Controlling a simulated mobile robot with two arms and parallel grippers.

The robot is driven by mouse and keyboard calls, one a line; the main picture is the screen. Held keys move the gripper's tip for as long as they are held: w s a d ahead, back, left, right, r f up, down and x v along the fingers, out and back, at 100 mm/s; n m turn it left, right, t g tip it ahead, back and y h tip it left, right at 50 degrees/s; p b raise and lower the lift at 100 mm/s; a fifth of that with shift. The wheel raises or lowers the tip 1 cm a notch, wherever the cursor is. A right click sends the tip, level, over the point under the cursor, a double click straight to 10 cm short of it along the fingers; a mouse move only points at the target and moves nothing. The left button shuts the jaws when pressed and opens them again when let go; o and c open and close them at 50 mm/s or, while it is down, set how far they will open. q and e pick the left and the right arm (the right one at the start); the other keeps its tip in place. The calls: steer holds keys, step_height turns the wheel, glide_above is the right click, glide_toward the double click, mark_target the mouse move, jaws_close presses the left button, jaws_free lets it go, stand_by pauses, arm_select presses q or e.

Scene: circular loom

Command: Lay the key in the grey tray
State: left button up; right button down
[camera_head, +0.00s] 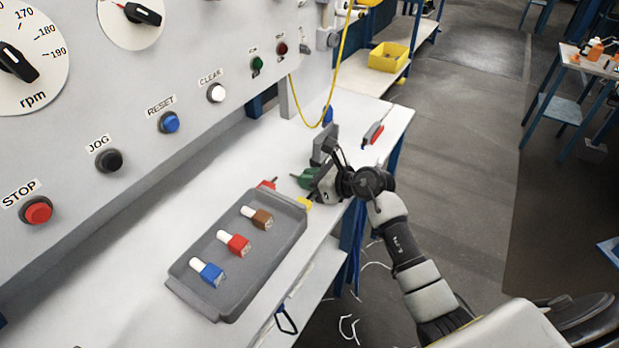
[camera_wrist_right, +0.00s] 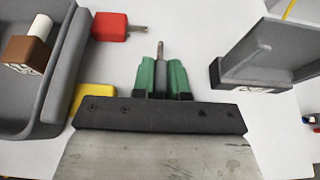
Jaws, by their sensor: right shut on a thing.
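My right gripper (camera_head: 306,178) is low over the white worktop, just beyond the grey tray's far right end. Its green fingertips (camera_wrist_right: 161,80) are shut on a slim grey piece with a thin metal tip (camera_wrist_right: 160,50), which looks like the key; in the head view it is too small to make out. The grey tray (camera_head: 188,285) lies on the worktop, and its wall (camera_wrist_right: 62,75) shows at the left of the wrist view. The tray holds blue, red and brown blocks, each with a white end. My left gripper is not in view.
A red piece with a metal pin (camera_wrist_right: 110,27) and a yellow block (camera_wrist_right: 95,97) lie between tray and gripper. A grey bracket (camera_wrist_right: 262,60) stands right of the gripper. The control panel (camera_head: 130,95) rises behind the worktop. The tray has bare floor around its blocks.

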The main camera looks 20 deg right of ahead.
steer(key=shift+f, duration=0.15)
steer(key=c, duration=1.1)
jaws_free()
steer(key=shift+c, duration=0.2)
